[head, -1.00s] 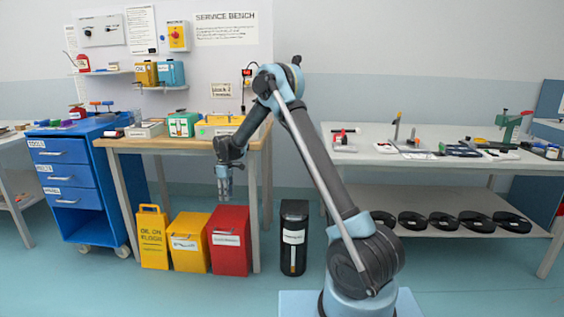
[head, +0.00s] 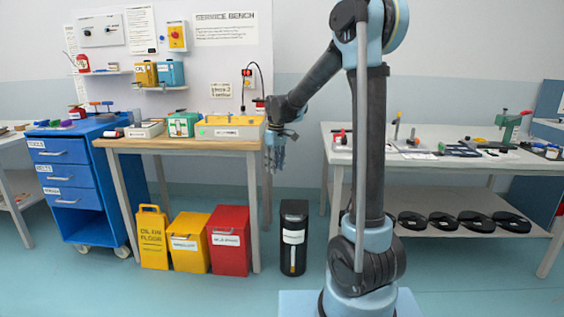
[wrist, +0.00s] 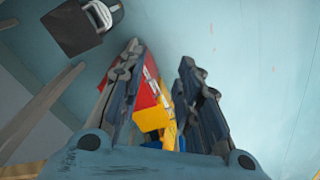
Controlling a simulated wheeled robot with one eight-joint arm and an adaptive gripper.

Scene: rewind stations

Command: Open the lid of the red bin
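My gripper (head: 275,165) hangs fingers down beside the right end of the bench, above and to the right of the red bin, and touches nothing. In the wrist view my gripper (wrist: 161,55) is open and empty, its two fingers apart. Part of the red bin (wrist: 146,92) shows between the fingers there; the left finger hides some of it.
A yellow bin (head: 188,247) and a yellow floor sign (head: 151,240) stand left of the red bin. A black bin (head: 293,245) stands to its right. The wooden bench (head: 180,143) overhangs behind the bins. The floor in front is clear.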

